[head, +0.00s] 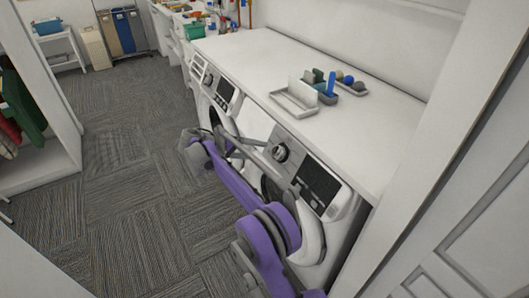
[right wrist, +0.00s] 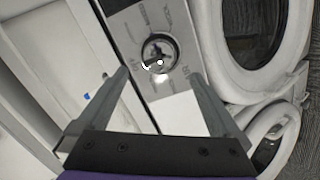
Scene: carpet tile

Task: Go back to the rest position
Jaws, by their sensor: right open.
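My right gripper (head: 252,152) is in front of the washing machines, at the end of my purple arm, which comes up from the bottom of the head view. In the right wrist view the gripper (right wrist: 160,78) is open, its two grey fingers spread wide with nothing between the tips. A round control knob (right wrist: 159,54) on a white machine's panel shows just beyond the fingertips. Whether the fingers touch the panel cannot be told. The same kind of knob (head: 281,152) shows on the nearer washing machine (head: 342,205). My left gripper is not in view.
A white counter (head: 250,50) runs above the machines, with a tray (head: 294,103) and small items on it. A second washing machine (head: 225,90) stands farther back. A white shelf (head: 55,165) is at left. The carpet floor (head: 120,150) between is clear.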

